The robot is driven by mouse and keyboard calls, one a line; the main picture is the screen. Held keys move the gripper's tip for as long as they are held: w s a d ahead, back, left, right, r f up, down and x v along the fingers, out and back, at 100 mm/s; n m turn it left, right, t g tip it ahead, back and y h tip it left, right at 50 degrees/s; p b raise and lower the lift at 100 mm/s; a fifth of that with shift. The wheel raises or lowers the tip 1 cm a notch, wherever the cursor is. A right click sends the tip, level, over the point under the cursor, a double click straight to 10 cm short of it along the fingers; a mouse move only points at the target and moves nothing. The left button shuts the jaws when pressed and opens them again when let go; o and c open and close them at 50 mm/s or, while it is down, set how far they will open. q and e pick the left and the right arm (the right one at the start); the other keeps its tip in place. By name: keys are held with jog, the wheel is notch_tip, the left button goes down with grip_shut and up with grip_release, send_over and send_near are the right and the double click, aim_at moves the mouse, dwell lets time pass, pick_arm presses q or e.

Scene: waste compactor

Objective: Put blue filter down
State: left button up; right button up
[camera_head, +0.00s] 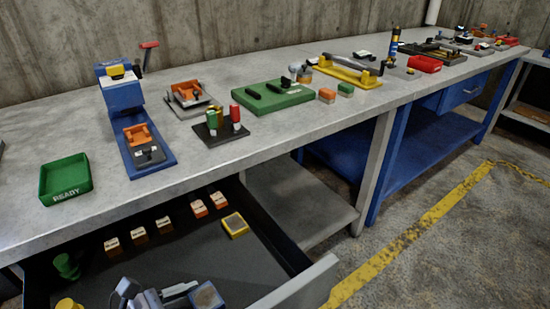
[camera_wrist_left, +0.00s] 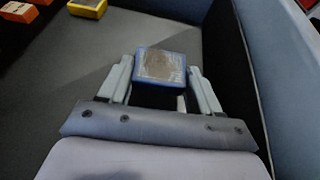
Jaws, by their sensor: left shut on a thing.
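The blue filter (camera_head: 207,296) is a small square block with a blue frame and a grey-brown mesh top. My left gripper (camera_head: 190,292) is shut on it, at the bottom of the head view, inside the open drawer. In the left wrist view the blue filter (camera_wrist_left: 160,64) sits between the two fingers of my left gripper (camera_wrist_left: 160,80), mesh side up. I cannot tell whether its underside touches the drawer floor (camera_head: 190,258). My right gripper is not in view.
A yellow filter (camera_head: 235,224) lies in the drawer, beside several orange-and-white boxes (camera_head: 165,224) along its back. Green (camera_head: 67,265) and yellow round items are at its left. The drawer's front wall (camera_head: 295,286) is at the right. The drawer's middle floor is bare.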

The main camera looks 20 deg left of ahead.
pick_arm(q)
jog(key=shift+r+p, duration=0.45)
jog(key=shift+r, duration=0.05)
notch_tip(320, 180, up, 14)
jog(key=p, duration=1.3)
jog(key=w+d+r+n+t+y+b, duration=0.1)
jog(key=w+r+n+t+y+b, duration=0.1)
jog(key=w+r+n+y+b, duration=0.2)
jog(key=shift+w+r+n+t+y+b, duration=0.35)
jog(key=shift+w+r+n+y, duration=0.3)
jog(key=shift+w+n+y, duration=1.85)
jog(key=shift+w+d+m+h, duration=0.1)
jog(key=shift+w+m+h, duration=0.4)
jog(key=shift+w+m, duration=0.35)
